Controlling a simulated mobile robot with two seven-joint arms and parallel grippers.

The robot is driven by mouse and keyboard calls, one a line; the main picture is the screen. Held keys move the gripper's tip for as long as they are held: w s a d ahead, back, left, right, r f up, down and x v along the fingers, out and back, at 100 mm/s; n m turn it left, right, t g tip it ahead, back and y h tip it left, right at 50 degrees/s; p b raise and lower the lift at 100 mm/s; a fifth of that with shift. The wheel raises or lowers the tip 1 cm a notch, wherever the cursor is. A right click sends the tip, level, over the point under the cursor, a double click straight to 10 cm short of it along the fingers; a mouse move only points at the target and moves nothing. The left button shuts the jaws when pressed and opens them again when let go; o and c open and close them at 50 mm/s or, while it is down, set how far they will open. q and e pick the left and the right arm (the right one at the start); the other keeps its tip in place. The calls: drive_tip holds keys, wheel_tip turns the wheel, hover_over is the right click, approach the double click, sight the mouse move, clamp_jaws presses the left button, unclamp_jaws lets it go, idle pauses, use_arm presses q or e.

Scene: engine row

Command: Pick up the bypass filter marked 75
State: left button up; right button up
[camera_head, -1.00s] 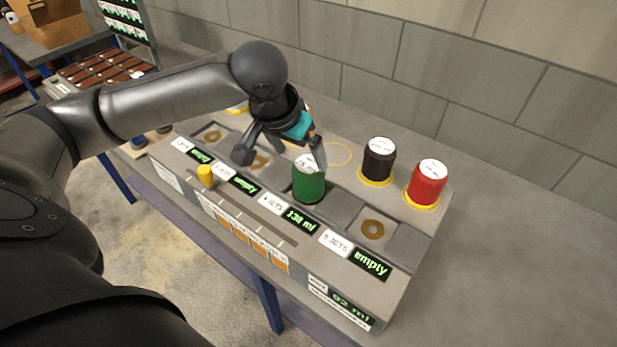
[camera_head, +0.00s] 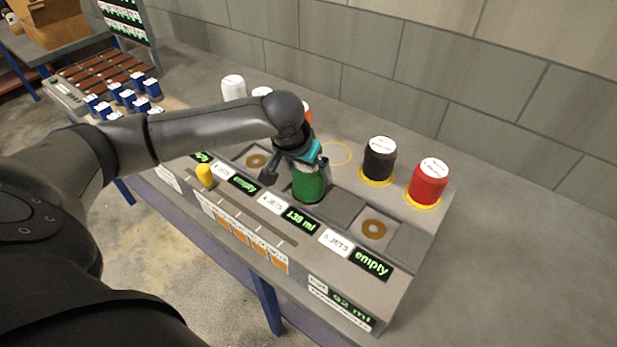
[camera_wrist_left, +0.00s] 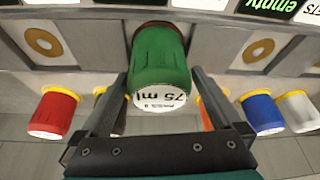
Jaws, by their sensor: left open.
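The bypass filter marked 75 is a green cylinder (camera_head: 309,187) standing in a slot of the grey console, above a display reading 138 ml. In the left wrist view, the green filter (camera_wrist_left: 160,58) shows "75 ml" on its white end label. My left gripper (camera_head: 296,173) is open at the filter's top and partly hides its label in the head view. In the left wrist view, the fingers of the left gripper (camera_wrist_left: 160,84) lie on either side of the filter's labelled end, with nothing held. My right gripper is not in view.
Behind the slots stand a black cylinder (camera_head: 379,158), a red one (camera_head: 428,183) and a white one (camera_head: 233,88). A blue one (camera_wrist_left: 262,113) shows in the left wrist view. A yellow knob (camera_head: 205,176) sits on the console front. An empty slot (camera_head: 374,229) lies right of the filter.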

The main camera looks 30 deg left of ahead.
use_arm(q)
drive_tip(key=shift+x, duration=1.8)
drive_tip(key=shift+w, duration=0.1)
drive_tip(key=shift+c, duration=0.2)
drive_tip(key=shift+r, duration=0.15)
clamp_jaws()
